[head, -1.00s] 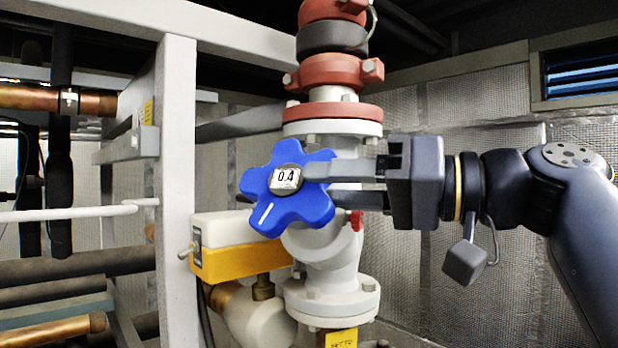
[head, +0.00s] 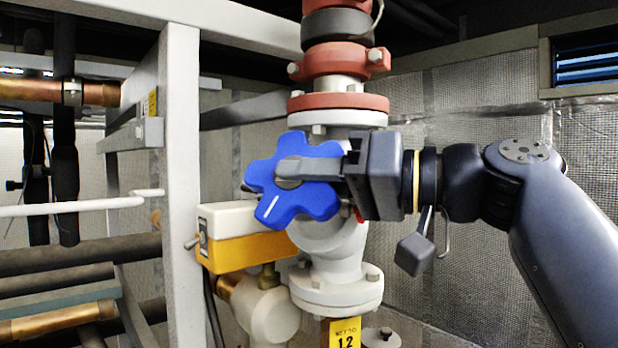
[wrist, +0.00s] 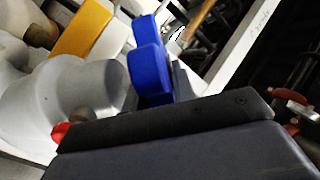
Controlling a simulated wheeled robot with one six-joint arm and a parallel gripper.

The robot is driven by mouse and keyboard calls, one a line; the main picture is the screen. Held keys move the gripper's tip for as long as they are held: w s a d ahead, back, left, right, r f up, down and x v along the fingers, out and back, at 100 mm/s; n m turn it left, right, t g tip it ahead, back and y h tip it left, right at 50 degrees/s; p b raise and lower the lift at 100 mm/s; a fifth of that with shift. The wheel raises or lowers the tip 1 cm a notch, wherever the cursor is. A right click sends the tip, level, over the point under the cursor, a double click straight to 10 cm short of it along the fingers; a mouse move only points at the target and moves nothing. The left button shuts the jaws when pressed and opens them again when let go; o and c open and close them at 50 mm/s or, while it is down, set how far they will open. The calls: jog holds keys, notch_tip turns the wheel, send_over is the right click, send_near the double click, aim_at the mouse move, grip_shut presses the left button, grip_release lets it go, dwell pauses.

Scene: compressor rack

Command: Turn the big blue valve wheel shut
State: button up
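The big blue valve wheel (head: 292,190) has rounded lobes and a white mark on its lower left lobe. It sits on the front of a pale grey valve body (head: 335,250). My gripper (head: 296,168) reaches it from the right. One finger lies across the front of the wheel and covers most of the hub, including its number label. The other finger is hidden, so I cannot tell if they grip the wheel. In the wrist view, blue lobes of the wheel (wrist: 150,70) show just beyond the dark gripper body, beside a grey finger.
A white upright post (head: 181,190) stands left of the wheel. A yellow and white box (head: 240,238) sits just below left. Red flanges (head: 338,103) rise above the valve, and a yellow tag (head: 345,333) hangs below. Open room lies to the right, before the textured wall.

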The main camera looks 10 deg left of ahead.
grip_shut()
jog(key=shift+f+b, duration=0.2)
jog(key=shift+b, duration=0.6)
